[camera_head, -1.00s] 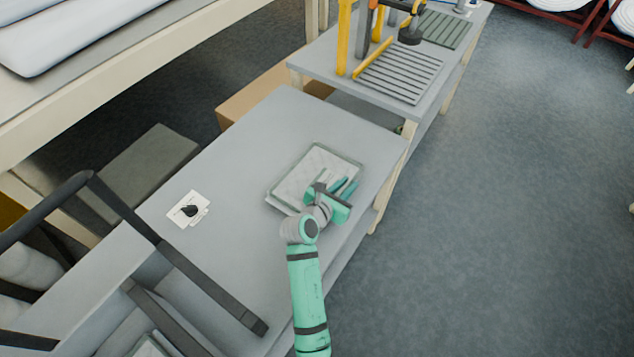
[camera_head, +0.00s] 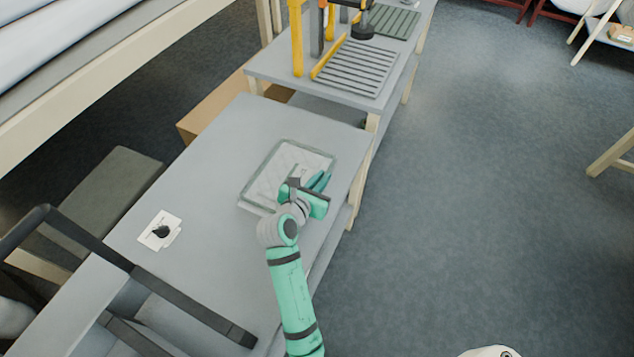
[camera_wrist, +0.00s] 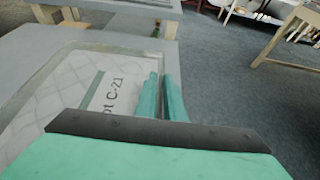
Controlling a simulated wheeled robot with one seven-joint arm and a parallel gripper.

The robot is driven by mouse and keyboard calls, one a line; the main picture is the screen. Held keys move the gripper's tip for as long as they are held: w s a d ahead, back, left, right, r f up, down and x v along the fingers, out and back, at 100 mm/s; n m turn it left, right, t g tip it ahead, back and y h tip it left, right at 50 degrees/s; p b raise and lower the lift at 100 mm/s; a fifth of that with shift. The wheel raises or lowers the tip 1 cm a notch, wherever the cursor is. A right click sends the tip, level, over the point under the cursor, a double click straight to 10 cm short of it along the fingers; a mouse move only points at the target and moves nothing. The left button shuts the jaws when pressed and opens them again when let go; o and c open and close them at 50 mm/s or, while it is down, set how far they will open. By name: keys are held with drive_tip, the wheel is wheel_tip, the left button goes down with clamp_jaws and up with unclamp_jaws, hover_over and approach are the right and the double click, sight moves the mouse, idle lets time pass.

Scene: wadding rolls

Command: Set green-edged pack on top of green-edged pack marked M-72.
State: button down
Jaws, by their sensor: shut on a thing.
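A flat, pale quilted pack (camera_head: 268,178) with a grey-green edge is at the far right part of the grey table. In the wrist view the pack (camera_wrist: 62,92) shows a white label (camera_wrist: 112,105) whose readable part ends in "C-21". My gripper (camera_head: 319,181) is shut on the pack's right edge; its teal fingers (camera_wrist: 163,92) also show close together there in the wrist view. I cannot tell whether the pack is lifted or whether another lies under it. No M-72 mark is readable in either view.
The grey table (camera_head: 215,170) has free room around the pack. A white card with a black item (camera_head: 160,231) lies at left. A dark bar frame (camera_head: 180,300) stands at lower left. Beyond is a second table with a ribbed grey mat (camera_head: 357,68) and yellow posts (camera_head: 297,40).

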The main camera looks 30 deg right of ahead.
drive_tip(key=s+d+r, duration=0.5)
drive_tip(key=s+r, duration=0.3)
drive_tip(key=s, duration=0.3)
drive_tip(key=shift+s+d+r, duration=0.15)
drive_tip(key=shift+s+d, duration=0.05)
drive_tip(key=shift+d, duration=0.05)
